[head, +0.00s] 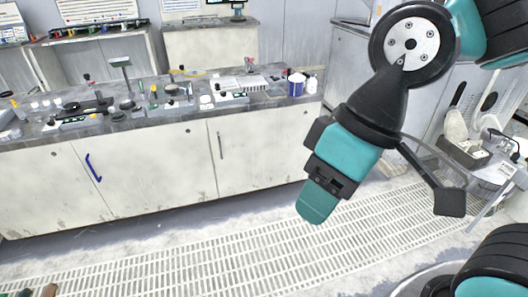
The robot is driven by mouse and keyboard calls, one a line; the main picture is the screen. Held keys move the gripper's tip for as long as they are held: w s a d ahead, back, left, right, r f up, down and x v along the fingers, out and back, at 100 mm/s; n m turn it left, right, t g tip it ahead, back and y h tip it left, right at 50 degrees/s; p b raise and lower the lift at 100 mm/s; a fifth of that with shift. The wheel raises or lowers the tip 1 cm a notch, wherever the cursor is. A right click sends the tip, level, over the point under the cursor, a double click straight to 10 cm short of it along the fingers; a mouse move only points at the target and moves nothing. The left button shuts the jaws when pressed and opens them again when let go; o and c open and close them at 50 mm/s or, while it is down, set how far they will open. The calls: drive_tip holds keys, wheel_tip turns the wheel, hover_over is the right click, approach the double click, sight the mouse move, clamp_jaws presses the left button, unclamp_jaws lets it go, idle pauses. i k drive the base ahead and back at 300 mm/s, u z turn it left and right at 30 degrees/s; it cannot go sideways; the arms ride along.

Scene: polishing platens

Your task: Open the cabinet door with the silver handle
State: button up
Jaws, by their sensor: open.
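The silver handle (220,145) is a thin upright bar on a white cabinet door (262,145), close to that door's left edge. The door looks closed, flush with the bench front. My gripper (318,203), teal and black, hangs in front of the cabinet's right end, pointing down and left. It is open and appears empty, to the right of the silver handle and apart from it. My arm hides the right end of the cabinet front.
A blue handle (93,168) is on another cabinet door further left. The grey worktop (150,122) holds tools, a blue-and-white tub (296,86) and bottles. White floor grating (215,258) lies clear in front. A cluttered side bench (462,152) stands at right.

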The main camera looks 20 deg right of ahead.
sight(255, 150)
drive_tip(key=u, duration=0.4)
drive_tip(key=i, duration=1.5)
drive_tip(key=u, duration=0.15)
